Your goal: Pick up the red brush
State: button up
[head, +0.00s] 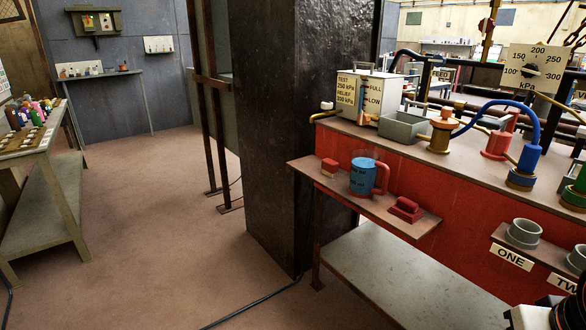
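A small red block with a tan lower part (329,167), which looks like the red brush, lies at the left end of a narrow brown shelf (335,187). A blue mug with a red handle (363,177) stands just right of it. A second red item on a darker red base (406,209) lies near the shelf's right end; I cannot tell for sure what it is. My gripper's fingers do not show. A dark, partly cut-off part in the lower right corner may be my arm.
A thick dark column (275,130) stands left of the shelf. The red bench (430,215) behind it carries a grey box (402,128), a gauge tank (369,95) and pipe fittings. A pale lower shelf (400,270) lies below. Open floor (160,240) is at left, with a black cable (255,308).

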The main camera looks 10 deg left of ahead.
aim_at(330, 167)
jog(key=i+u, duration=0.15)
jog(key=u, duration=0.2)
jog(key=i+l+u, duration=0.1)
jog(key=u, duration=0.25)
